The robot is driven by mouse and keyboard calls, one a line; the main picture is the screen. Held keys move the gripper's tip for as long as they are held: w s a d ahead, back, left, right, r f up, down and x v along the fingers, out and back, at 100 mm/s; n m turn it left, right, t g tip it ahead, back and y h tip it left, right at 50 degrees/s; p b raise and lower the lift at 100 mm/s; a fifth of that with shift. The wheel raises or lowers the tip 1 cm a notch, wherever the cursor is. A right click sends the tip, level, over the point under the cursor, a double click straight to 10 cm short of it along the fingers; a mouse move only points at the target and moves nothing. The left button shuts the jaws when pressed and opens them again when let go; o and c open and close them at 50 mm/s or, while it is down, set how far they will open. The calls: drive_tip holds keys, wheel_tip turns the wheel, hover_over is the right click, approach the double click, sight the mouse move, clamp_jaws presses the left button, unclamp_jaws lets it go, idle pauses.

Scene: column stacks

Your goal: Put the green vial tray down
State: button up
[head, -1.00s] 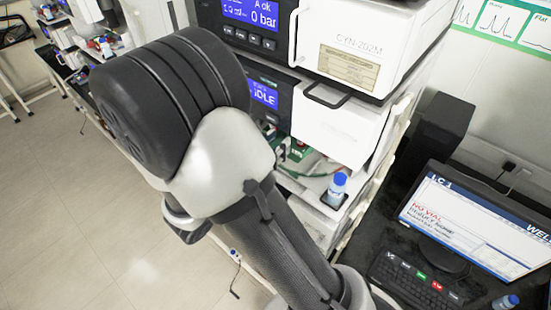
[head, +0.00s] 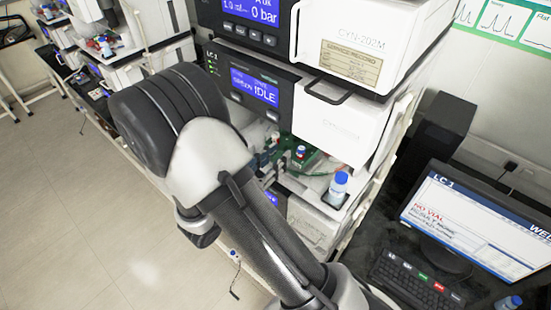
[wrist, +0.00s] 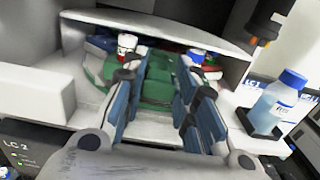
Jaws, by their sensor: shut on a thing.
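The green vial tray (head: 305,164) is inside the open bay of the LC 1 instrument, under its display. In the wrist view the green tray (wrist: 158,82) lies between the blue-padded fingers of my gripper (wrist: 161,86), which is shut on it. A vial with a white cap (wrist: 127,43) stands by the left finger, and a blue-capped vial (wrist: 196,57) shows near the right finger. The fingers hide part of the tray. Whether the tray's underside touches the bay floor cannot be told.
A blue-capped bottle (head: 338,187) stands in a dark holder to the right of the bay; it also shows in the wrist view (wrist: 281,103). The white instrument cover (head: 340,127) overhangs the bay. A monitor (head: 475,225) reading "NO VIAL" and a keyboard (head: 415,280) are at right.

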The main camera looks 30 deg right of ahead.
drive_tip(key=shift+f+b, duration=0.55)
drive_tip(key=shift+f, duration=0.05)
drive_tip(key=o, duration=1.1)
drive_tip(key=shift+r, duration=0.1)
